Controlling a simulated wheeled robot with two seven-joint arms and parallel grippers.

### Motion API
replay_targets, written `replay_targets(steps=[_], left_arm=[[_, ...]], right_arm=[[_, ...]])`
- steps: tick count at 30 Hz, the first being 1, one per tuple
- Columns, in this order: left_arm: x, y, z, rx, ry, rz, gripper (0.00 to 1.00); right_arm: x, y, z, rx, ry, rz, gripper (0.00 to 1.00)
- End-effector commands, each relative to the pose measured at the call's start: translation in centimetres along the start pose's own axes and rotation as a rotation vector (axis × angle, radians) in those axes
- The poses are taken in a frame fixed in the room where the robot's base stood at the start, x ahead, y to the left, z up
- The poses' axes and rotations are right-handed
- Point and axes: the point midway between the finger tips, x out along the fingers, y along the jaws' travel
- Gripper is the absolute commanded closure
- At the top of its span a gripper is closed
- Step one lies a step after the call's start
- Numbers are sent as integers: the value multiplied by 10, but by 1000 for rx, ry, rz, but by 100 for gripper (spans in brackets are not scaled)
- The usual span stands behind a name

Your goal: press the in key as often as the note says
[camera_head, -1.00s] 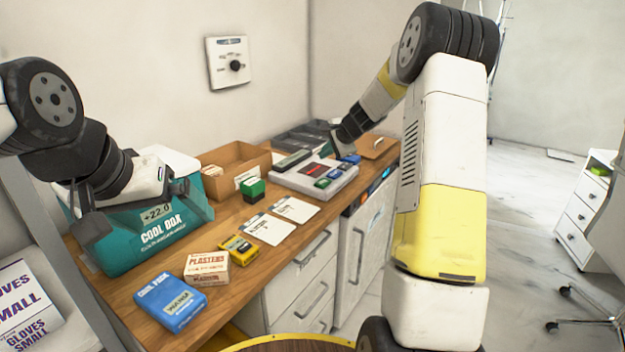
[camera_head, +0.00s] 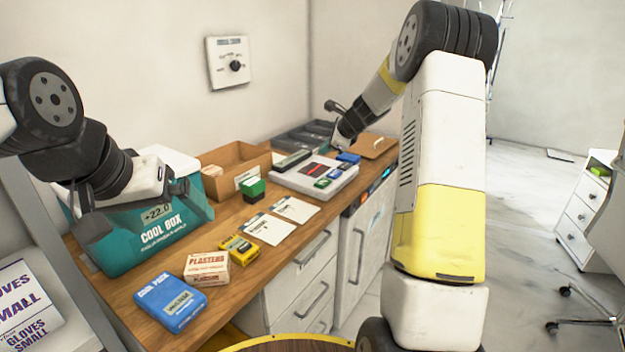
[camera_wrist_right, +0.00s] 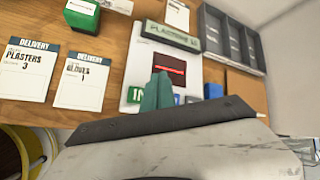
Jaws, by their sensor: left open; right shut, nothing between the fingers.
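The white keypad unit (camera_head: 283,180) stands on the counter, with a display bar (camera_wrist_right: 171,36) that seems to read PLASTERS and a number I cannot read surely. Its green IN key (camera_wrist_right: 134,96) shows in the right wrist view, just left of my right gripper's teal fingers (camera_wrist_right: 158,84). My right gripper (camera_head: 338,143) is shut and empty, above the unit's far side; contact is not visible. Two delivery notes lie beside the unit: one reads PLASTERS 3 (camera_wrist_right: 24,72), the other GLOVES 1 (camera_wrist_right: 82,82). My left gripper (camera_head: 140,205) is open by the cool box.
A teal cool box (camera_head: 150,235), cool pack (camera_head: 170,302), plasters box (camera_head: 206,268), yellow box (camera_head: 238,248) and green block (camera_head: 252,189) stand on the counter. A cardboard box (camera_head: 230,165) and grey tray (camera_head: 300,138) are behind. A clipboard (camera_head: 372,146) lies at the far end.

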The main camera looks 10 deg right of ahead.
Motion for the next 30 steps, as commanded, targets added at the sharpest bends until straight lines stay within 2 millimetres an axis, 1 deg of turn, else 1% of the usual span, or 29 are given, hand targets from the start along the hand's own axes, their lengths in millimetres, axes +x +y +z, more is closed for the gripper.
replay_targets(steps=[5, 12, 18, 24, 30], left_arm=[[0, 0, 0, 0, 0, 0, 0], [0, 0, 0, 0, 0, 0, 0], [0, 0, 0, 0, 0, 0, 0], [0, 0, 0, 0, 0, 0, 0], [0, 0, 0, 0, 0, 0, 0]], right_arm=[[14, 10, -11, 2, 1, 3, 100], [38, 28, -29, 2, 1, 4, 100], [52, 39, -39, 2, 0, 2, 100], [58, 43, -43, -1, 0, 1, 100], [59, 44, -43, -2, 0, 1, 100]])
